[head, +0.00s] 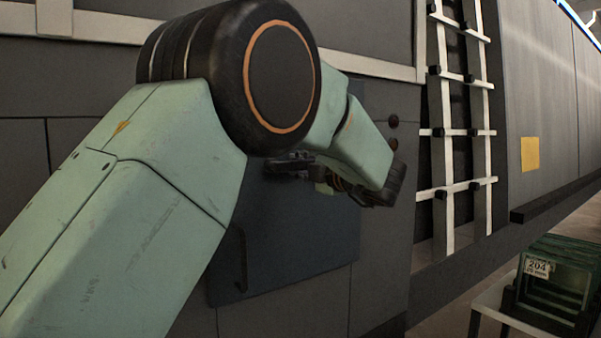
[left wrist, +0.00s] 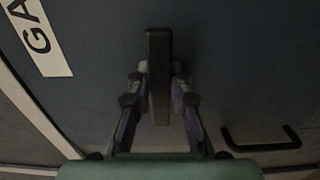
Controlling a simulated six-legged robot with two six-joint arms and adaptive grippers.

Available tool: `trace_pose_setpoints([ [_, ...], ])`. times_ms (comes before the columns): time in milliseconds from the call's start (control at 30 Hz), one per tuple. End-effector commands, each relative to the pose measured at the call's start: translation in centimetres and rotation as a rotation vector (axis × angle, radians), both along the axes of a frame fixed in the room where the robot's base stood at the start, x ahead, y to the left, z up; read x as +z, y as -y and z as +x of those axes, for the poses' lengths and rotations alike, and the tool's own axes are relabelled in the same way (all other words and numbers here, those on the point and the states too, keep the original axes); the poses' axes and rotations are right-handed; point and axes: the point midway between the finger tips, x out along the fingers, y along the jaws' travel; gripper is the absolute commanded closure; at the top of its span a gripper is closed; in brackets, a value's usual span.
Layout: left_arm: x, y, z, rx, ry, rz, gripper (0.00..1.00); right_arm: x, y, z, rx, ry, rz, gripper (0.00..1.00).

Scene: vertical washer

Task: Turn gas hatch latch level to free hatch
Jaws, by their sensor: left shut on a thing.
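The hatch is a dark blue-grey panel (head: 310,235) in the head view, partly hidden by my left arm. In the left wrist view, the latch lever (left wrist: 158,50) is a dark bar standing upright in the picture. My left gripper (left wrist: 159,98) has a finger on each side of the lever and is shut on it. In the head view my left gripper (head: 295,167) is small and dark against the upper part of the hatch. The lever's exact angle on the hatch is hard to tell there. My right gripper is not in view.
A dark handle (left wrist: 262,145) is on the hatch; a white label reading "GA" (left wrist: 38,38) is at upper left. A white ladder (head: 440,130) stands to the right, with a yellow note (head: 530,154) beyond it. Green crates (head: 560,275) stand at lower right.

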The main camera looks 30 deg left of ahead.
Motion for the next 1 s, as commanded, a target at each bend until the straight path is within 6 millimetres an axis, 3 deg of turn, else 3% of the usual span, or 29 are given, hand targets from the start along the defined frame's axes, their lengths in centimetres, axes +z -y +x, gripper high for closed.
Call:
trace_pose_setpoints([
  [467,0.07,-0.01,0.01,0.0,0.015,-0.008,1.0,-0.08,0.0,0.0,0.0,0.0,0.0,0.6],
  [500,0.08,-0.01,0.01,0.0,0.014,-0.008,0.78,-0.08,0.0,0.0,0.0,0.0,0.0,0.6],
  [700,0.07,-0.01,0.01,0.0,0.013,-0.006,0.61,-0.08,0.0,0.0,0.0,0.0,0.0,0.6],
  [767,0.07,-0.01,0.01,0.0,0.013,-0.006,0.57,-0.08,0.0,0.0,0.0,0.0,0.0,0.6],
  [1000,0.05,0.01,0.01,0.0,0.011,-0.006,0.57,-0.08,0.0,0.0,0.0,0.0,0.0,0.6],
])
